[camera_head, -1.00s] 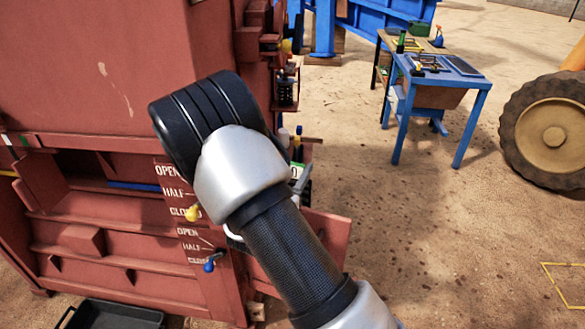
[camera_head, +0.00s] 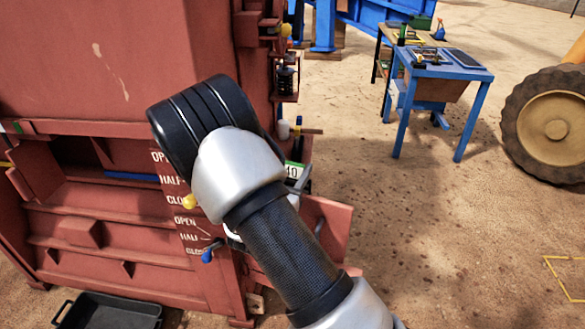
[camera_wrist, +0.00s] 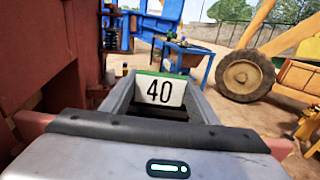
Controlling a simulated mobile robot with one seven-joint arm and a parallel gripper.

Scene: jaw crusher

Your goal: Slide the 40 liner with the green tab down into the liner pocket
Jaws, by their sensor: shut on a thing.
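The 40 liner shows as a white plate marked 40 (camera_wrist: 159,91) with a green strip along its top, ahead of my gripper (camera_wrist: 158,116) in the wrist view. Grey side bars flank the plate. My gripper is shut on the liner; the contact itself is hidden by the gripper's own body. In the head view the 40 plate (camera_head: 291,171) peeks out right of my wrist, close to the red machine's right side. The liner pocket cannot be made out clearly, and I cannot tell how deep the liner sits.
The red crusher body (camera_head: 80,65) fills the left, with yellow (camera_head: 188,201) and blue (camera_head: 207,256) lever knobs close to my wrist. A red panel (camera_head: 328,228) sticks out right. A black tray (camera_head: 108,312) lies below. A blue table (camera_head: 440,72) stands beyond open ground.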

